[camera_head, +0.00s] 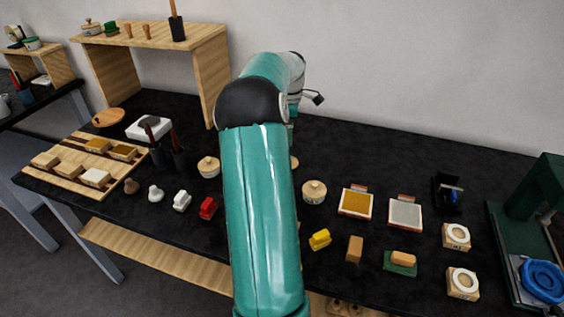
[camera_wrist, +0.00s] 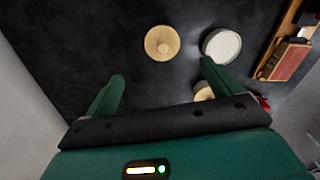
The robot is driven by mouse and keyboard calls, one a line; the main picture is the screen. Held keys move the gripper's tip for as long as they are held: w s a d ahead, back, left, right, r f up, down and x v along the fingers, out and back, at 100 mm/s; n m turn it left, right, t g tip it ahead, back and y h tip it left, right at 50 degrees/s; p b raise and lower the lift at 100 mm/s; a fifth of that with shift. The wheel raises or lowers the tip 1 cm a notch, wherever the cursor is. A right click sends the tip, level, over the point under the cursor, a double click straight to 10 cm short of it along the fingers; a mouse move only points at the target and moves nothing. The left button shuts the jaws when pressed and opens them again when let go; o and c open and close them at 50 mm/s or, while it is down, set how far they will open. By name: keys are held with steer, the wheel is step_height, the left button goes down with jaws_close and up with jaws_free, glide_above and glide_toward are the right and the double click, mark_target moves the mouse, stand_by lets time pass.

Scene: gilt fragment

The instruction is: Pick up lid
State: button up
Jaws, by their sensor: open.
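In the wrist view, a round pale wooden lid (camera_wrist: 161,43) with a small central knob lies on the black table top. My gripper (camera_wrist: 162,71) is open, its two green fingers apart and empty, with the lid beyond the fingertips and roughly between their lines. A round pot with a pale, whitish top (camera_wrist: 221,46) stands just right of the lid, near the right fingertip. In the head view, a sliver of a pale wooden round thing (camera_head: 295,162) shows beside my arm; I cannot tell whether it is the lid. My arm hides the gripper there.
A lidded wooden pot (camera_head: 314,191) stands right of my arm, another (camera_head: 208,168) left of it. A pale round thing (camera_wrist: 203,92) is partly hidden by my right finger. Framed pads (camera_head: 357,202) and small blocks lie to the right. A wooden shelf (camera_head: 160,45) stands at the back left.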

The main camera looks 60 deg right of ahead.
steer(key=f, duration=0.6)
steer(key=shift+s+f, duration=0.25)
steer(key=shift+s, duration=0.05)
steer(key=f, duration=0.5)
steer(key=shift+w+a+f, duration=0.15)
steer(key=shift+w+a, duration=0.05)
steer(key=c, duration=1.1)
